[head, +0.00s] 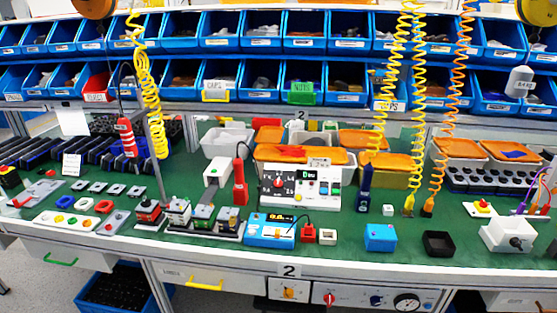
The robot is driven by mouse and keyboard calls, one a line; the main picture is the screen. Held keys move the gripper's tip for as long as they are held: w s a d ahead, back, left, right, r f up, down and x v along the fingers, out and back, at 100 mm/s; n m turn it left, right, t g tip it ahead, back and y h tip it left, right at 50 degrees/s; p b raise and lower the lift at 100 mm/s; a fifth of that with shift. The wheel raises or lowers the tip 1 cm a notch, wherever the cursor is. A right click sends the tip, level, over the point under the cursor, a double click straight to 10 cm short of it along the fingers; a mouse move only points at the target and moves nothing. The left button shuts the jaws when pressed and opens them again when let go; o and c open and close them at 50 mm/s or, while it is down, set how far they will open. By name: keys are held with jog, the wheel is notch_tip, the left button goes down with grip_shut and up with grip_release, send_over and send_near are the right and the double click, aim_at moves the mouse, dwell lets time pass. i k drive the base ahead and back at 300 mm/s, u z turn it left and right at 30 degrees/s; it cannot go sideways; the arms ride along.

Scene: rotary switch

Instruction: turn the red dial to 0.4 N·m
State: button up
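A red dial (279,183) sits on a black face with white markings, at the left of a white control box (320,200) in the middle of the bench. The markings are too small to read, and I cannot tell its setting. A small display (308,174) and several coloured buttons are to the right of it. A second small red knob (329,299) is on the panel under the bench's front edge, beside a blue knob (376,300) and a round gauge (406,302). My gripper is not in view.
A red upright tool (239,182) stands just left of the control box. A blue device (270,231) with a cable is in front of it. Coiled yellow hoses (418,100) hang to the right. A blue box (380,237) and black tray (438,244) stand front right. Green bench (340,245) is partly clear.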

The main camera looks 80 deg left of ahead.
aim_at(277, 183)
jog(key=z, duration=0.95)
jog(key=k, duration=2.8)
